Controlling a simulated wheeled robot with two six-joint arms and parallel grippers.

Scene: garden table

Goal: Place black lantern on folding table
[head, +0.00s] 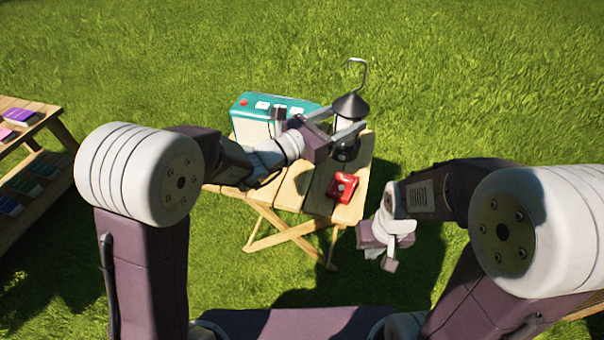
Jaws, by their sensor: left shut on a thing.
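The black lantern (351,106) has a cone-shaped top and a tall grey hook handle. It is upright at the far right part of the wooden folding table (292,186). My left gripper (340,127) is shut on the lantern around its body, with its fingers hiding part of it. I cannot tell whether the lantern's base touches the table top. My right gripper (379,250) hangs low to the right of the table, over the grass, apart from everything. Its fingers are too unclear to tell whether they are open.
A teal box (244,128) with a red button and white labels stands at the table's back left. A small red item (342,187) lies near the front right edge. A wooden shelf (46,118) with colourful packets is at far left. Grass surrounds the table.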

